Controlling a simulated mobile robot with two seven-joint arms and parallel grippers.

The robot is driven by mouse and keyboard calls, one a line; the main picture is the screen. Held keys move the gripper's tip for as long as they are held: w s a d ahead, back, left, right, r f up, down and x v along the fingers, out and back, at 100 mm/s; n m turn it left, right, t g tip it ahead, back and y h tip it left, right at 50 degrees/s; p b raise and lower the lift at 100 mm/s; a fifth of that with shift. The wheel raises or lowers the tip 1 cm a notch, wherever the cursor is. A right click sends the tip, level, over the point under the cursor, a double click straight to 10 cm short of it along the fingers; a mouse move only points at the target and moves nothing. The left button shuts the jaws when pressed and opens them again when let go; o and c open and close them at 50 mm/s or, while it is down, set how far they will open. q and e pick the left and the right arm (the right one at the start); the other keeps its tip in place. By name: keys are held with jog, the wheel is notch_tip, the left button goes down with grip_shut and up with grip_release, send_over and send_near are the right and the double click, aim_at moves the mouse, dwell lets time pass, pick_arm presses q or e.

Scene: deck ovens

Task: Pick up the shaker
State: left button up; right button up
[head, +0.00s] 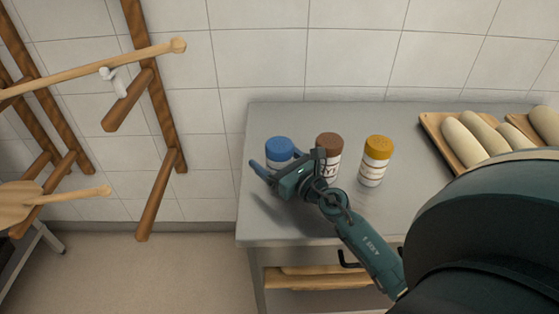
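Three shakers stand upright in a row on the metal table: one with a blue cap (280,146), one with a brown cap (329,142) and one with a yellow cap (376,161). My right gripper (284,162) is at the blue-capped shaker, on its near side. Its fingers are spread, one to the left of that shaker and one between it and the brown-capped one. The gripper hides the blue-capped shaker's lower part, and I cannot tell whether they touch. My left gripper is not in view.
The metal table (400,218) stands against a tiled wall. A wooden tray (433,127) with pale loaves (463,142) is at its back right. A wooden rack (160,120) with long-handled peels (60,77) is at the left. Boards (310,280) lie below the tabletop.

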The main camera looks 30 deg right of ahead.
jog(key=c, duration=1.2)
